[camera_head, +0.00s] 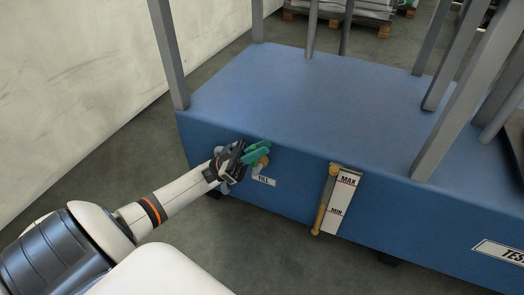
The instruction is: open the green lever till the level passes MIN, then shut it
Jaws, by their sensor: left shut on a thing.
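The green lever (257,152) sits on a brass fitting on the front face of the blue tank (330,100). My left gripper (238,160) is shut on the lever, reaching it from the left; its fingers hide part of it. A small label (264,181) is below the lever, partly readable. To the right is a level gauge (325,200) with a narrow yellowish tube beside a white plate. MAX (348,180) is marked near the plate's top and MIN (336,211) lower down. The exact level in the tube is too small to tell. My right gripper is out of view.
Grey posts (170,55) rise from the tank's corners and edges. A pale wall (70,90) stands at the left. Grey floor (290,255) is open in front of the tank. A pallet with stacked sheets (350,10) stands behind.

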